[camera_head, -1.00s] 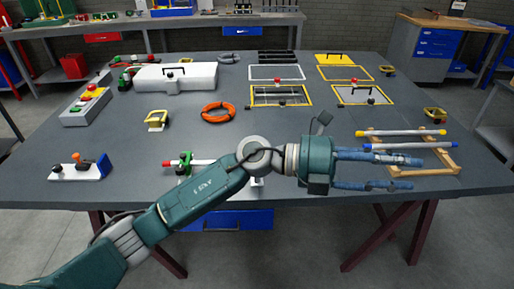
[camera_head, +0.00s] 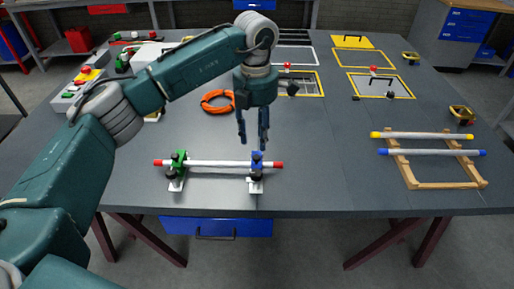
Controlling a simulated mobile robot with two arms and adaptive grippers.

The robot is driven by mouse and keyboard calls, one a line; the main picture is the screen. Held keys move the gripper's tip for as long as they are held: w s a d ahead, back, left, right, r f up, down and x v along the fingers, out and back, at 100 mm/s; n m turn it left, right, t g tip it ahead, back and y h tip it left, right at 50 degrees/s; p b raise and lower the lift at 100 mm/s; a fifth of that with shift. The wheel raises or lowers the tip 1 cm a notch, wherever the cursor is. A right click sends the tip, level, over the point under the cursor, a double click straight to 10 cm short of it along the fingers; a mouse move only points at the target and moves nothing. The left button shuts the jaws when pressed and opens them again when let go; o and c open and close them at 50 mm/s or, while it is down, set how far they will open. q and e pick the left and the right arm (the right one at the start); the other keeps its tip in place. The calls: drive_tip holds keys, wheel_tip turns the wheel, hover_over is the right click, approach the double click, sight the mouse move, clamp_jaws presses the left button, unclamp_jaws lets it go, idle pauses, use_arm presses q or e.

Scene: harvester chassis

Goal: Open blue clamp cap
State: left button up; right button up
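The blue clamp (camera_head: 257,162) stands near the table's front edge, around the right part of a white rod (camera_head: 217,163) with red ends. A green clamp (camera_head: 179,161) is around the rod's left part. Whether the blue cap is fully closed is too small to tell. My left gripper (camera_head: 252,140) points down just above and behind the blue clamp, its fingers apart with nothing between them. It looks apart from the cap, but the exact gap cannot be told. My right gripper is not in view.
A wooden rack (camera_head: 433,184) at the right holds a yellow-ended rod (camera_head: 422,135) and a blue-ended rod (camera_head: 432,152). Yellow-framed panels (camera_head: 381,86) are farther back. Table between clamps and rack is clear.

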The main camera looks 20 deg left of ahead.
sight(257, 157)
use_arm(q)
wheel_tip(257, 157, down, 4)
drive_tip(key=shift+w+r+p, duration=0.15)
drive_tip(key=shift+r+p, duration=0.05)
drive_tip(key=shift+p, duration=0.2)
wheel_tip(257, 157, down, 4)
drive_tip(key=shift+w+r+p, duration=0.1)
drive_tip(key=shift+r+p, duration=0.05)
drive_tip(key=shift+p, duration=0.15)
clamp_jaws()
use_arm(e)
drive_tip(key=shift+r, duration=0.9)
